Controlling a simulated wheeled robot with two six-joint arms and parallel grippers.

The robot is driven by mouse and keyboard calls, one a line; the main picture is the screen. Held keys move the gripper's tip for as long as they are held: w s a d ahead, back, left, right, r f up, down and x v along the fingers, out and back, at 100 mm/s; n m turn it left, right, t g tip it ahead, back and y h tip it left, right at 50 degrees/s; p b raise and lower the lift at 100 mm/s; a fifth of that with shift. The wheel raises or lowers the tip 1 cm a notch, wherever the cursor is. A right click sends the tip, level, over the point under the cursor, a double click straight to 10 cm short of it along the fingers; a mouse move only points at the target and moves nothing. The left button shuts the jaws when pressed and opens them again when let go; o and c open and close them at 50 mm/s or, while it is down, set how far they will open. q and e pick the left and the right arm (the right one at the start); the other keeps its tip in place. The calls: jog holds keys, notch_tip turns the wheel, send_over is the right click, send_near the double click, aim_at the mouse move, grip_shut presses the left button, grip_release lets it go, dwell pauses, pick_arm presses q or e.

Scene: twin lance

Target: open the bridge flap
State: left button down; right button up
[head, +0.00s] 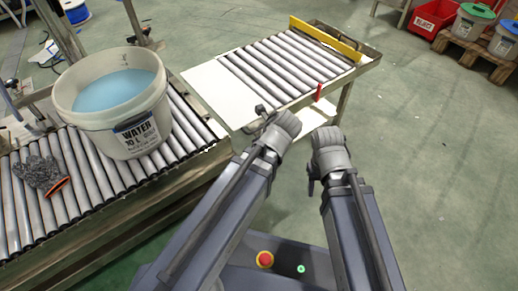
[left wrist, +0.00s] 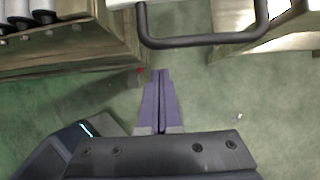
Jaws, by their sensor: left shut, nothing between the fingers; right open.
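The bridge flap appears to be the flat white panel (head: 212,92) between the two roller conveyors in the head view. A dark U-shaped handle (left wrist: 202,41) hangs from a pale edge at the top of the left wrist view. My left gripper (left wrist: 158,75) is shut and empty, its fingertips pointing at the handle with a visible gap. My right gripper (head: 312,184) is open, to the right of the left one, clear of the conveyors.
A white bucket of water (head: 112,105) and a grey glove (head: 43,174) sit on the left conveyor (head: 95,185). The right conveyor (head: 285,68) has a yellow end bar (head: 325,38) and a red lever (head: 319,92).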

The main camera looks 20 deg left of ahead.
pick_arm(q)
jog(key=shift+w+a+r+p, duration=0.2)
jog(key=shift+r+p, duration=0.45)
jog(key=shift+w+a+r+p, duration=0.15)
jog(key=shift+r+p, duration=0.45)
jog(key=shift+p, duration=0.1)
jog(key=shift+w+a+r+p, duration=0.2)
jog(key=shift+r+p, duration=0.45)
pick_arm(e)
jog(key=shift+w+d+r, duration=0.15)
jog(key=shift+r, duration=1.8)
